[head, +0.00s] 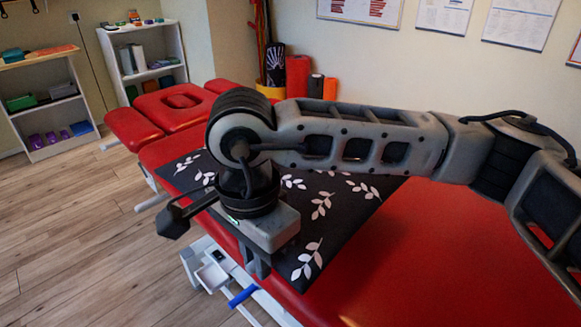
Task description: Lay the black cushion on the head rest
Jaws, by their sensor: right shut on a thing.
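The black cushion (335,215), flat and patterned with white leaves, lies across the red treatment couch (440,250). My right arm crosses over it and hides its middle. My right gripper (258,268) is at the cushion's near edge, pointing down, and is shut on it; the fingertips are mostly hidden by the gripper body. The red head rest (160,108), with a face hole, is at the far left end of the couch, apart from the cushion. My left gripper is not in view.
Red side pads (133,129) flank the head rest. A white couch frame with a blue-gripped lever (242,296) shows below the near edge. Shelves (145,60) and rolled mats (298,75) stand at the back. Wooden floor (75,225) at left is clear.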

